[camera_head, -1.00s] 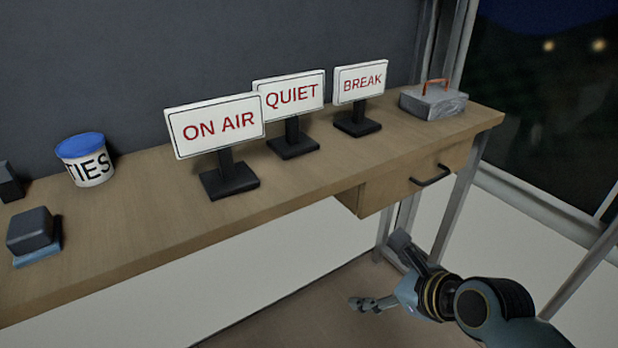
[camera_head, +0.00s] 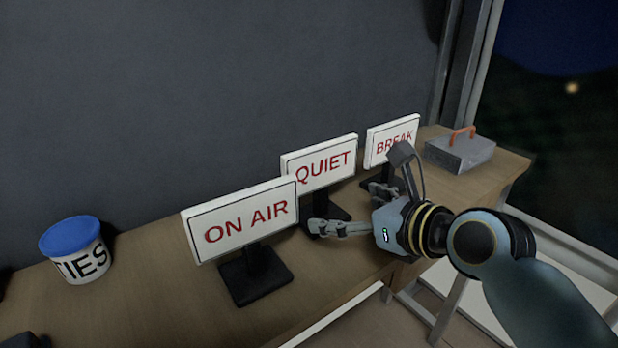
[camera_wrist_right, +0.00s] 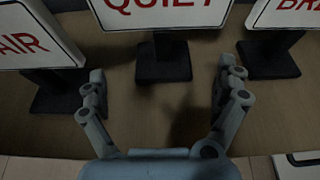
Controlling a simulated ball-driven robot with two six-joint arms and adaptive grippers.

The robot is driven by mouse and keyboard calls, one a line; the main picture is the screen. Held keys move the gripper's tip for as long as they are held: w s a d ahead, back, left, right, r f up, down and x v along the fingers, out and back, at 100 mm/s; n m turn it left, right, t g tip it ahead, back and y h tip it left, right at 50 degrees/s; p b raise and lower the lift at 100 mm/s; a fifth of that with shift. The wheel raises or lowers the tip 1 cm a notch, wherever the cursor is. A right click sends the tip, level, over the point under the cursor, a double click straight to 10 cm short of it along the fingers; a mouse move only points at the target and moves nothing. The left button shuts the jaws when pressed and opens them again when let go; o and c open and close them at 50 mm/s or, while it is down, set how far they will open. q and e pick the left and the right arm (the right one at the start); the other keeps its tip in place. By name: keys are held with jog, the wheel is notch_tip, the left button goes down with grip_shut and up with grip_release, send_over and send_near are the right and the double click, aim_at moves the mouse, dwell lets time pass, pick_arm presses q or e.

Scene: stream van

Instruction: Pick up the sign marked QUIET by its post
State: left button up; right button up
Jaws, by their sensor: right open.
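The QUIET sign (camera_head: 322,164) is a white panel with red letters on a black post and square base. It stands upright on the bench between the ON AIR sign (camera_head: 243,220) and the BREAK sign (camera_head: 391,141). My right gripper (camera_head: 345,208) is at the bench, in front of the QUIET sign. In the right wrist view, the QUIET sign's post (camera_wrist_right: 168,46) and base stand ahead, between the directions of the two open, empty fingers (camera_wrist_right: 157,88). The fingers appear short of the post. My left gripper is not in view.
The wooden bench (camera_head: 170,290) carries a tub with a blue lid (camera_head: 72,243) at left and a grey box with an orange handle (camera_head: 459,152) at right. The ON AIR and BREAK bases flank the gripper closely. A dark wall stands behind.

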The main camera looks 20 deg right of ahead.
aim_at(324, 203)
jog(key=x, duration=0.3)
jog(key=shift+w+a+f, duration=0.1)
jog(key=shift+w+a, duration=0.05)
jog(key=shift+w, duration=0.2)
jog(key=shift+w+a+f, duration=0.1)
jog(key=shift+w+f, duration=0.05)
jog(key=shift+w, duration=0.15)
jog(key=b+x, duration=0.1)
jog(key=x, duration=0.4)
jog(key=shift+w+f, duration=0.15)
jog(key=shift+f, duration=0.05)
jog(key=shift+d, duration=0.2)
jog(key=shift+c, duration=0.4)
jog(key=c, duration=1.6)
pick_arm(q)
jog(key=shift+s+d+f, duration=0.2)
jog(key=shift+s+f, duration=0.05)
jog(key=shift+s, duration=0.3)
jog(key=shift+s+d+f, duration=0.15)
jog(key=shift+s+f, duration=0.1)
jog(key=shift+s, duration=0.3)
pick_arm(e)
jog(key=shift+c, duration=0.2)
jog(key=shift+r, duration=0.15)
